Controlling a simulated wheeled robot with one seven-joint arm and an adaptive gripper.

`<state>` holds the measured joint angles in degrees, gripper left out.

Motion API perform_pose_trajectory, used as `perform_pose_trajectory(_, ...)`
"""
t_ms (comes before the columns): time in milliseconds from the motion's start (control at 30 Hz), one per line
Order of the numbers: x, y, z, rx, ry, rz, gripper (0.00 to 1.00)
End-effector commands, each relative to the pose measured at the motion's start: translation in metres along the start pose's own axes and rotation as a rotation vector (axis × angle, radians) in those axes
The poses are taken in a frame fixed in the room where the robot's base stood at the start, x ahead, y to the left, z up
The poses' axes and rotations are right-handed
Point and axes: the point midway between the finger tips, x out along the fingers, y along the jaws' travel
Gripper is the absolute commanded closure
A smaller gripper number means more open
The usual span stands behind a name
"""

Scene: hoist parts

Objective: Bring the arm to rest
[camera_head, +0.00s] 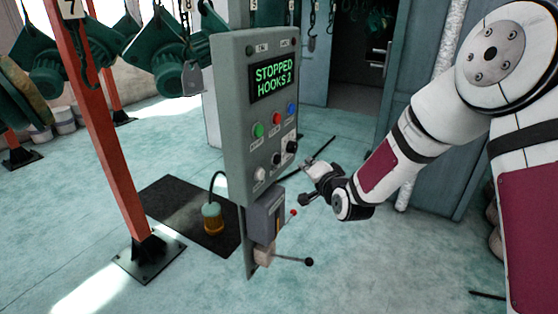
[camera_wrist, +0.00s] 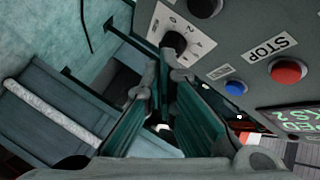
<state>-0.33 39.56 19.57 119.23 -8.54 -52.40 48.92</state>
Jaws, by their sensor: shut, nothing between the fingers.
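My gripper (camera_head: 314,172) is beside the right edge of the grey control panel (camera_head: 236,150), level with its lower knobs. In the wrist view the two dark green finger pads of my gripper (camera_wrist: 171,68) are close together at the tips, shut and empty. The tips appear near a black selector knob (camera_wrist: 174,42) on the panel; I cannot tell whether they touch it. My white arm with dark red patches bends down from the upper right in the head view.
The panel display (camera_head: 272,79) reads "STOPPED HOOKS 2". A red button (camera_head: 277,119) and a lever with a black ball (camera_head: 309,262) are near the gripper. A red post (camera_head: 112,150) and green hoists (camera_head: 160,60) stand left.

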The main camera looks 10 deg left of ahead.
Motion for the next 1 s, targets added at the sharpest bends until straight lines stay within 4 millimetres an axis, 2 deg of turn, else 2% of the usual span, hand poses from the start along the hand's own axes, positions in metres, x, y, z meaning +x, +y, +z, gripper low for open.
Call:
perform_pose_trajectory(167, -0.007, -0.006, -0.008, -0.041, -0.007, 0.023, 1.00)
perform_pose_trajectory(267, -0.023, -0.014, -0.023, -0.115, -0.023, 0.071, 1.00)
perform_pose_trajectory(367, -0.048, -0.022, -0.042, -0.213, -0.047, 0.145, 1.00)
perform_pose_trajectory(567, -0.115, -0.033, -0.075, -0.388, -0.105, 0.306, 1.00)
perform_pose_trajectory(700, -0.170, -0.037, -0.092, -0.482, -0.150, 0.415, 1.00)
perform_pose_trajectory(833, -0.226, -0.040, -0.101, -0.548, -0.200, 0.509, 1.00)
perform_pose_trajectory(1000, -0.304, -0.039, -0.101, -0.608, -0.281, 0.614, 1.00)
